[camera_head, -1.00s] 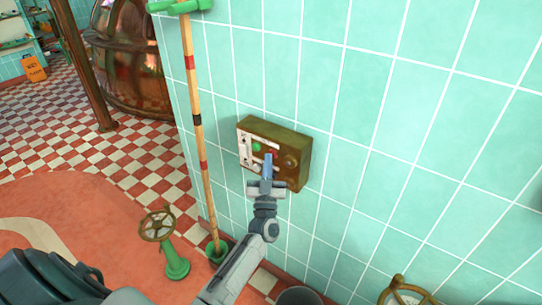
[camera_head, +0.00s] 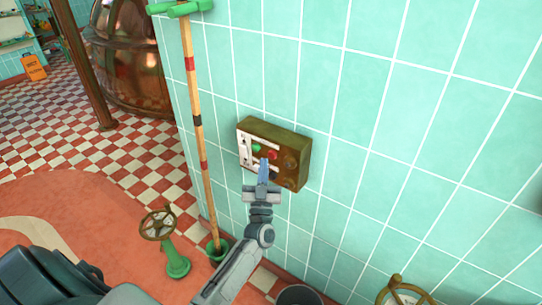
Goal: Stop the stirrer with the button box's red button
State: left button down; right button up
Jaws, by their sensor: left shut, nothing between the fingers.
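The button box (camera_head: 288,160) is a brown box mounted on the tiled wall, with a pale plate on the left of its face. Its green button (camera_head: 256,147) and red button (camera_head: 272,155) sit side by side, and a dark round part is to the right of the red one. My left gripper (camera_head: 263,168) is shut and empty. Its bluish fingertips are in front of the box, just below and left of the red button, which is in plain view. I cannot tell whether the tips touch the box. My right gripper is not in view.
A striped wooden pole (camera_head: 196,120) stands along the wall left of the box, its foot in a green holder. A green stand with a handwheel (camera_head: 158,224) is on the floor. A large copper kettle (camera_head: 122,60) is at the back left. A dark bucket (camera_head: 298,295) is below.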

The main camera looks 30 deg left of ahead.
pick_arm(q)
jog(key=s+p, duration=0.1)
jog(key=s, duration=0.1)
jog(key=s+p, duration=0.1)
jog(key=s, duration=0.1)
jog(key=shift+s+a, duration=0.2)
jog(key=shift+s, duration=0.15)
dwell(0.4)
